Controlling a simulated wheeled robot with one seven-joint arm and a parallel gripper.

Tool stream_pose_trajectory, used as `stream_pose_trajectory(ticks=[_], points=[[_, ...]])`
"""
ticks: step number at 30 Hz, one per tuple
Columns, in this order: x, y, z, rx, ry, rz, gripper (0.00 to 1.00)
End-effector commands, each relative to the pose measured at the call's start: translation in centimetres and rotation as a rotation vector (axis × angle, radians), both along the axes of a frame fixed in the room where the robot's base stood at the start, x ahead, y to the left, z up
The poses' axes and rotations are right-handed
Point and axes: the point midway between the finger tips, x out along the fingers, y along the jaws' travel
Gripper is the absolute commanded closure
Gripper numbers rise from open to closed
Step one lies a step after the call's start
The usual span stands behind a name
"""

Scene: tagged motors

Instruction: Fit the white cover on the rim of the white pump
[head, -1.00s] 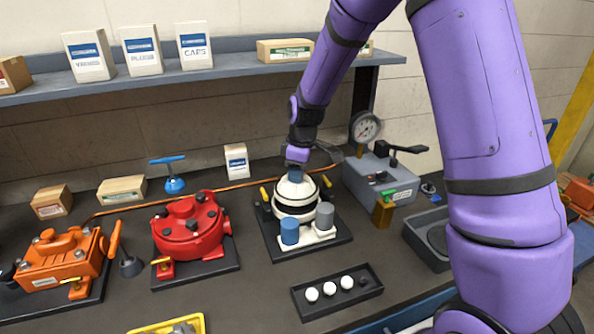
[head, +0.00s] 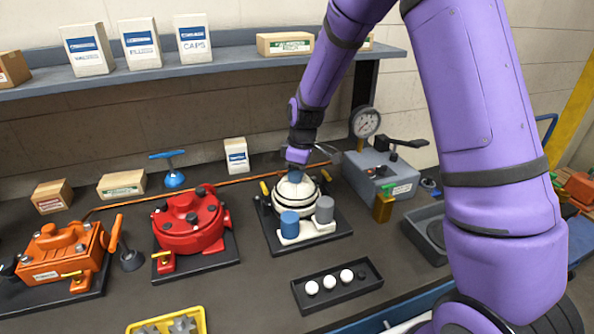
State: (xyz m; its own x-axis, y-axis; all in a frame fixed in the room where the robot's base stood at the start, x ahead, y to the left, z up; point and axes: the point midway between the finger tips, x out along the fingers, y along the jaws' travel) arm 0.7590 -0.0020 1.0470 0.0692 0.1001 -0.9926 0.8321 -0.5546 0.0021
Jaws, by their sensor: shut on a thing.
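The white pump (head: 297,208) stands on a black base plate in the middle of the bench, with a blue cylinder and a grey cylinder at its front. My gripper (head: 297,167) comes from above and is shut on the cover's knob. The cover looks close to or touching the rim. I cannot tell whether it is fully seated. The gripper's fingers are small and partly hidden.
A red pump (head: 190,225) and an orange motor (head: 62,252) stand to the left. A grey gauge unit (head: 382,177) stands close on the right. A black tray (head: 338,287) with white balls lies in front. A shelf (head: 220,67) with boxes runs behind.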

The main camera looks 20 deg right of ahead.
Motion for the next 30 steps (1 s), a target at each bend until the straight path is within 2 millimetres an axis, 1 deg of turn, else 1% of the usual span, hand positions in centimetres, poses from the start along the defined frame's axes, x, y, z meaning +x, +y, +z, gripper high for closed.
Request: stream_pose_trajectory(ticks=[23, 24, 26, 27, 30], points=[[0.0, 0.0, -1.6, 0.000, 0.000, 0.000, 1.00], [0.0, 0.0, -1.6, -0.001, -0.001, 0.000, 0.62], [0.0, 0.0, -1.6, -0.001, -0.001, 0.000, 0.49], [0.0, 0.0, -1.6, -0.001, -0.001, 0.000, 0.40], [0.0, 0.0, -1.6, 0.000, 0.000, 0.000, 0.40]])
